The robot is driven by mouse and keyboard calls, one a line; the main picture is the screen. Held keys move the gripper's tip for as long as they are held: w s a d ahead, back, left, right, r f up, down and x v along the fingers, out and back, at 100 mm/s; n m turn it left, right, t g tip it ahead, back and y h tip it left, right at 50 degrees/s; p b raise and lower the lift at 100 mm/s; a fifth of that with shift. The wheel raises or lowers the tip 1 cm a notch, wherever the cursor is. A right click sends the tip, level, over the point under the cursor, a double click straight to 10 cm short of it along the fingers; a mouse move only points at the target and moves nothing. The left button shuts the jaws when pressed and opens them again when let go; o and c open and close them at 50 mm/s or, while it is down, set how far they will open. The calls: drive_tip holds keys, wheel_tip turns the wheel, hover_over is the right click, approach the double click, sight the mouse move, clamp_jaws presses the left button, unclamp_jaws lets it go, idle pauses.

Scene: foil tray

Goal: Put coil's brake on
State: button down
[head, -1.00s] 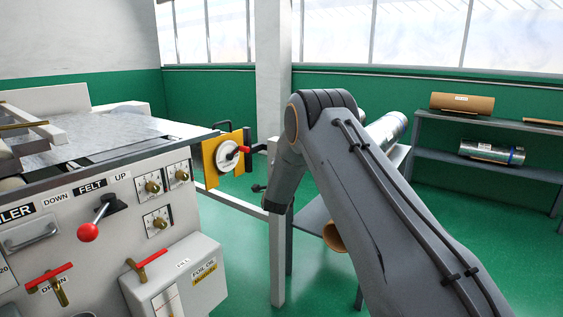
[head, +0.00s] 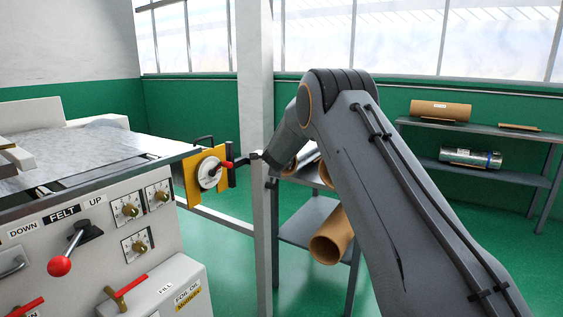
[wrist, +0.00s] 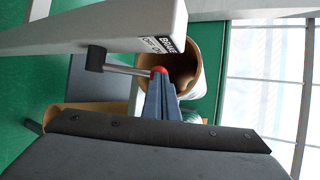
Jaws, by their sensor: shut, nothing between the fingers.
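In the wrist view, a pale post (wrist: 100,31) bears a label starting with "BRAKE" near its end. A black pivot block (wrist: 96,58) on it carries the brake lever, a metal rod (wrist: 125,69) with a red knob (wrist: 158,71). My gripper (wrist: 158,83) is shut and empty, its blue-grey fingertips right at the red knob. I cannot tell whether they touch it. Behind the knob is the open end of a brown cardboard core (wrist: 184,62). In the head view, the post (head: 263,240) stands left of my arm, which hides much of the area around the gripper.
A machine panel (head: 95,250) with knobs and levers fills the left. A yellow plate (head: 191,183) with a white disc and red handle juts from it. Shelves (head: 480,173) with rolls stand at the right.

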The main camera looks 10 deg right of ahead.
drive_tip(key=shift+w+d, duration=0.25)
drive_tip(key=shift+d, duration=0.05)
drive_tip(key=shift+d, duration=0.25)
drive_tip(key=shift+a, duration=0.1)
drive_tip(key=r+b+v, duration=0.1)
drive_tip(key=v, duration=1.3)
drive_tip(key=s+d+f+n+g, duration=0.1)
drive_tip(key=s+f+n+g, duration=0.3)
drive_tip(key=s, duration=1.4)
drive_tip(key=s+d+f+n+g+y+p, duration=0.1)
drive_tip(key=s+f+n+g, duration=0.3)
drive_tip(key=s+n, duration=0.7)
drive_tip(key=s+d+f+n+g+y+p, duration=0.1)
drive_tip(key=s+f+n+g, duration=0.4)
drive_tip(key=s, duration=1.9)
drive_tip(key=d+n, duration=0.1)
drive_tip(key=n, duration=0.1)
drive_tip(key=shift+s+n, duration=0.3)
drive_tip(key=shift+f, duration=0.15)
